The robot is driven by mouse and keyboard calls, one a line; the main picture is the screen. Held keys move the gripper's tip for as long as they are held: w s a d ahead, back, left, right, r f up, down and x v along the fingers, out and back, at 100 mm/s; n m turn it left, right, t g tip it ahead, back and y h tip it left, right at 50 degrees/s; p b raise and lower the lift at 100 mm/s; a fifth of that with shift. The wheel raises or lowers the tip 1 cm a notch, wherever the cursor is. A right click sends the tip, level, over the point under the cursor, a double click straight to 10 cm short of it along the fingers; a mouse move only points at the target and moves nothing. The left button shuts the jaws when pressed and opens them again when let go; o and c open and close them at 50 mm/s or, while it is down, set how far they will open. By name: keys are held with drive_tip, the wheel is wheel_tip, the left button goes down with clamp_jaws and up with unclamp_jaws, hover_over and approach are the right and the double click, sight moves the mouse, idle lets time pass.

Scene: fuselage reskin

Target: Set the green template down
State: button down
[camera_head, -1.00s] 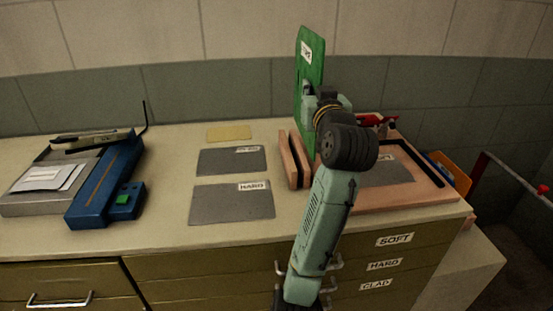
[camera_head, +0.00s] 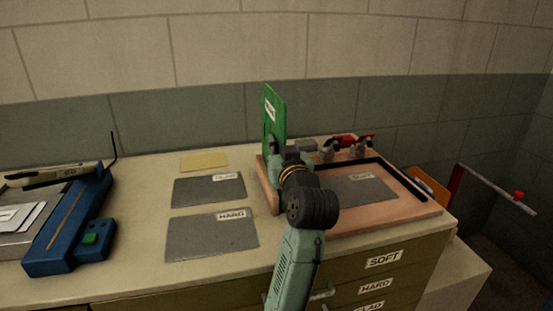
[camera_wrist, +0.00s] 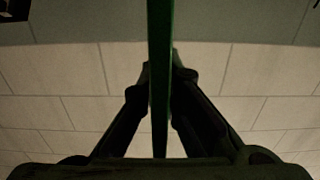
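The green template (camera_head: 274,110) stands upright on edge, with a white label on its face. My gripper (camera_head: 273,145) is shut on it, seen from behind in the head view. In the wrist view the template (camera_wrist: 160,45) is a thin green edge between my two fingers (camera_wrist: 160,85). The template is over or at the slotted pinkish wooden rack (camera_head: 264,184) on the bench. My gripper and wrist hide the template's lower edge and much of the rack, so I cannot tell whether it sits in the slot.
A wooden-framed board (camera_head: 400,206) with a grey sheet (camera_head: 362,188) and red-handled clamps (camera_head: 348,141) lies right of the rack. Grey sheets (camera_head: 212,235) and a yellow sheet (camera_head: 204,161) lie left. A blue machine (camera_head: 68,232) stands farther left.

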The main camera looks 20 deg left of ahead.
drive_tip(key=shift+f, duration=0.45)
drive_tip(key=shift+f, duration=0.2)
drive_tip(key=c, duration=1.8)
unclamp_jaws()
drive_tip(key=b+v, duration=0.2)
drive_tip(key=v, duration=1)
drive_tip(key=shift+r+b, duration=0.15)
drive_tip(key=shift+b, duration=0.2)
